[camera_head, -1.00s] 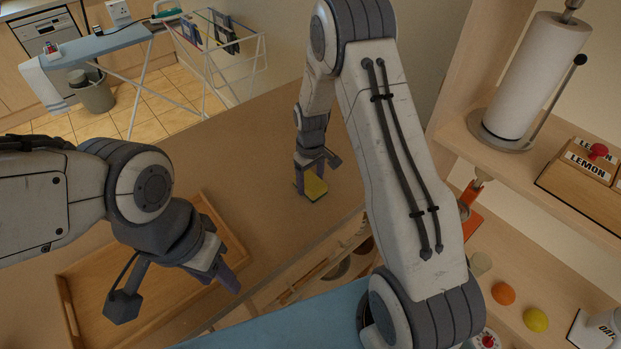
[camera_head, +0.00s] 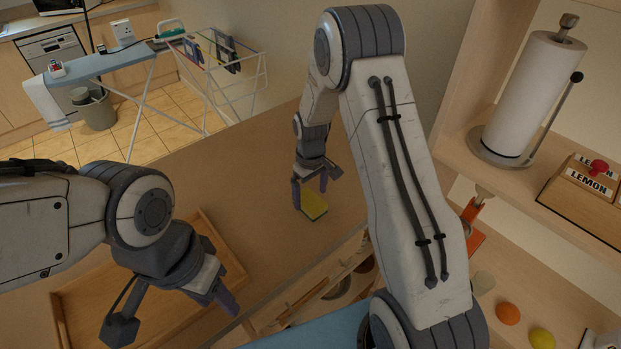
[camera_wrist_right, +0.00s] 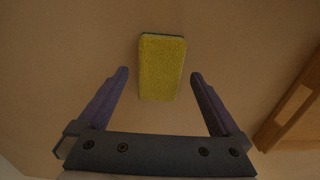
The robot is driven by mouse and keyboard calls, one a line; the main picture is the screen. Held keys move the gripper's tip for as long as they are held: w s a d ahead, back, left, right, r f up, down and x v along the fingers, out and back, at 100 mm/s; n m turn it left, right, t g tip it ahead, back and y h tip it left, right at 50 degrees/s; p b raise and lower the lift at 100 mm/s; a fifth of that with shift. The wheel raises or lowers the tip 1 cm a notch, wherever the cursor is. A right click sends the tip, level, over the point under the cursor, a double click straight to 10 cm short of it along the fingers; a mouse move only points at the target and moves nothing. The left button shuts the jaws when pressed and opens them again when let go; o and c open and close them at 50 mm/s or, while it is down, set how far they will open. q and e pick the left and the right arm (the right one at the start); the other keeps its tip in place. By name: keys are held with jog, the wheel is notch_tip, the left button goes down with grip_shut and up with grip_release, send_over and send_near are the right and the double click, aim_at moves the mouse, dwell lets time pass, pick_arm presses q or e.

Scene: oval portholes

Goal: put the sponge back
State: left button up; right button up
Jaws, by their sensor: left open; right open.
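A yellow sponge (camera_head: 313,206) with a dark green underside lies flat on the brown counter, below my right gripper (camera_head: 310,195). In the right wrist view the sponge (camera_wrist_right: 162,68) lies just ahead of my right gripper (camera_wrist_right: 158,75), which is open. Its near end shows between the two fingertips, with a gap on each side and no visible touch. My left gripper (camera_head: 224,292) is open and empty over the wooden tray at the lower left.
The wooden tray (camera_head: 62,318) lies on the counter at left. Shelves at right hold a paper towel roll (camera_head: 535,95), a lemon box (camera_head: 590,180), an orange ball (camera_head: 508,314) and a yellow ball (camera_head: 542,339). The counter around the sponge is clear.

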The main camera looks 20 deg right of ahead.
aim_at(310, 200)
notch_tip(310, 200, up, 9)
jog(key=b, duration=0.2)
jog(key=s+a+r+n, duration=0.1)
jog(key=s+a+r, duration=0.4)
jog(key=s+a, duration=0.4)
jog(key=s+a+r+n, duration=0.1)
jog(key=s+a, duration=0.2)
jog(key=s, duration=0.7)
jog(key=s+a+r+n+y, duration=0.1)
jog(key=s+a, duration=0.2)
jog(key=s, duration=0.7)
jog(key=shift+a+r, duration=0.25)
jog(key=shift+a, duration=0.1)
